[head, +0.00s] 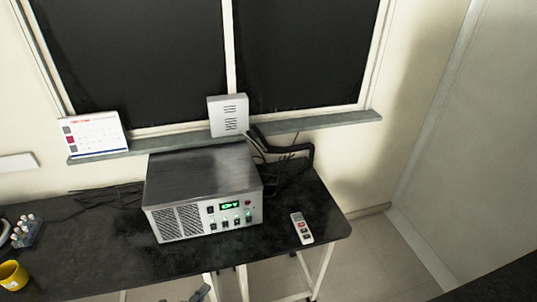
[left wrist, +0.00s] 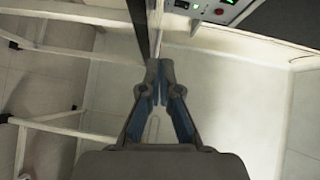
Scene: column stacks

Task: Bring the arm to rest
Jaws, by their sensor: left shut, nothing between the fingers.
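My left gripper (head: 201,293) shows only as a small grey piece at the bottom edge of the head view, in front of the black table (head: 110,262). In the left wrist view my left gripper (left wrist: 160,88) points away from the camera. Its fingertips are together and nothing is held between them. In that view the dark table edge (left wrist: 139,22) lies just beyond the fingertips. My right gripper is not in view.
A metal box with a green display (head: 205,193) stands on the table; its panel shows in the left wrist view (left wrist: 222,8). A remote (head: 301,228) lies to its right. A yellow mug (head: 12,275) is at far left. White table legs (left wrist: 50,48) stand nearby.

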